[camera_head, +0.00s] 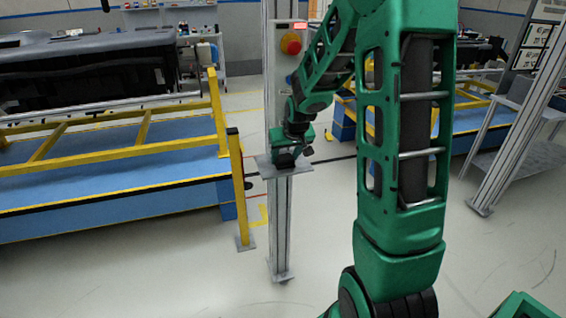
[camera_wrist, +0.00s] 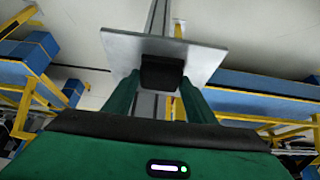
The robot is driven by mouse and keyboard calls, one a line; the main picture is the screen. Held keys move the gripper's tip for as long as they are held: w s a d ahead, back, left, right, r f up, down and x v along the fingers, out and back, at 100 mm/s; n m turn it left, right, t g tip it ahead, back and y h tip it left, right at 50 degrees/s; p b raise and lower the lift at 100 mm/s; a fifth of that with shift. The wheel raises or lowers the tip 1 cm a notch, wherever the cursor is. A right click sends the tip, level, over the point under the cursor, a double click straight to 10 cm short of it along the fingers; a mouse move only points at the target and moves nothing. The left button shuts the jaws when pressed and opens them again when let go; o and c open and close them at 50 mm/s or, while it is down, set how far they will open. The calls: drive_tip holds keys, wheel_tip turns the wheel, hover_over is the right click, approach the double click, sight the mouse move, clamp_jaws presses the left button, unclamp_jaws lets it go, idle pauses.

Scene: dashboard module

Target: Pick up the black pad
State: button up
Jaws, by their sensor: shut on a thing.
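The black pad (camera_wrist: 161,73) is a small dark block in the wrist view, between the two green fingers of my gripper (camera_wrist: 160,98). My gripper is shut on it. The pad is in front of the grey metal plate (camera_wrist: 205,60) of a post; I cannot tell whether it touches the plate. In the head view my gripper (camera_head: 286,160) is at the small plate (camera_head: 264,165) on the post, and the pad there is hard to make out against the dark gripper parts.
The metal post (camera_head: 281,230) carries a box with a red button (camera_head: 291,43) above the plate. A yellow post (camera_head: 238,185) stands to its left, beside a blue platform with yellow rails (camera_head: 110,200). A grey stand (camera_head: 510,150) is at the right. Floor in front is clear.

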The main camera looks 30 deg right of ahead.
sight(284, 159)
drive_tip(key=r, duration=0.4)
drive_tip(key=shift+a+r, duration=0.2)
drive_tip(key=shift+r, duration=0.15)
drive_tip(key=s+a+r, duration=0.3)
drive_tip(key=a+r, duration=0.3)
drive_tip(key=a, duration=0.5)
drive_tip(key=shift+r, duration=0.2)
drive_tip(key=shift+s, duration=0.1)
